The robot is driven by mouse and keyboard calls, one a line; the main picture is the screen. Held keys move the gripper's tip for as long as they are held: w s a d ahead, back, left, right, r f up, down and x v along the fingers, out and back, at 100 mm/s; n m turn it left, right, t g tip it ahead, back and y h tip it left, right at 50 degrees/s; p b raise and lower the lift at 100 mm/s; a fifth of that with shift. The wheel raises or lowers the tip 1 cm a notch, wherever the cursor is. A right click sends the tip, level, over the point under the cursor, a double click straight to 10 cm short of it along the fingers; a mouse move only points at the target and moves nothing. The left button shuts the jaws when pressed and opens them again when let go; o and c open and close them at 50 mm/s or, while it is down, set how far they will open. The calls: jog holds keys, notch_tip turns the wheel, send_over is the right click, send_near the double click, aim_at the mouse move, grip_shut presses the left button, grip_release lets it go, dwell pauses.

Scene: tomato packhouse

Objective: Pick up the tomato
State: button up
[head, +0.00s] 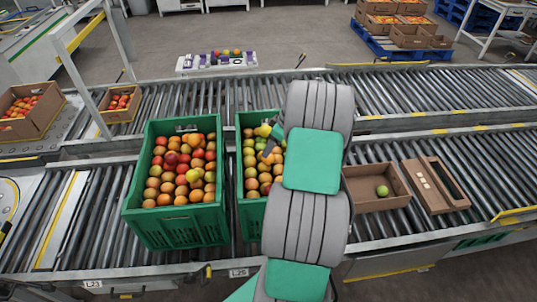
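Several red, orange and yellow-green tomatoes (181,179) fill the left green crate (172,222) on the near roller conveyor. More tomatoes (250,161) lie in a second green crate (251,214) to its right, partly hidden by my arm. A single green tomato (382,191) lies in an open cardboard box (364,205) right of my arm. My gripper (268,151) shows only in part, at or above the tomatoes in the second crate. Its fingers are small and partly hidden, so I cannot tell whether it holds a tomato.
A cardboard tray (448,202) with an insert stands right of the box. Cardboard boxes of tomatoes (28,122) stand at far left. A second roller conveyor (420,92) runs behind, with a small panel (217,62) beyond it. Rollers at the right are bare.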

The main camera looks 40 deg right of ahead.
aim_at(271, 155)
jog(key=x, duration=0.3)
jog(key=d+p+x, duration=0.1)
jog(key=x, duration=0.1)
jog(key=d+p+x, duration=0.1)
jog(key=x, duration=0.2)
jog(key=shift+s+f, duration=0.2)
jog(key=shift+f, duration=0.35)
jog(key=c, duration=1)
jog(key=shift+r, duration=0.1)
